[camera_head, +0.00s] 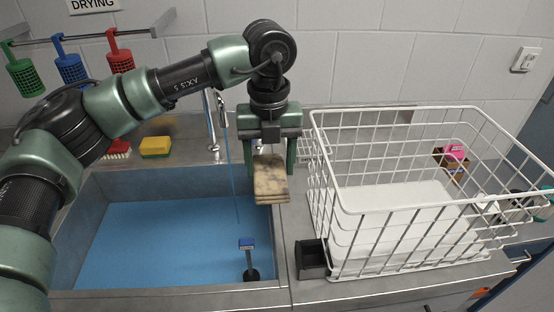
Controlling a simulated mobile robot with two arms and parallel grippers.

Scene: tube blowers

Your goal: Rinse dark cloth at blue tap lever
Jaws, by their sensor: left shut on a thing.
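My left gripper (271,170) is shut on a folded cloth (271,178), beige with dark grey-brown stains. It holds the cloth above the right edge of the sink (135,187). A metal tap (211,120) stands behind the sink, partly hidden by my left arm. A thin bluish stream (231,170) falls from it, just left of the cloth and apart from it in the picture. My right gripper is out of view.
A white wire basket (345,235) with white contents stands on the counter to the right. A small black box (311,259) sits at its front left corner. A yellow sponge (155,146) and a red brush (118,150) lie behind the sink. Green, blue and red holders (71,69) hang on the wall rail.

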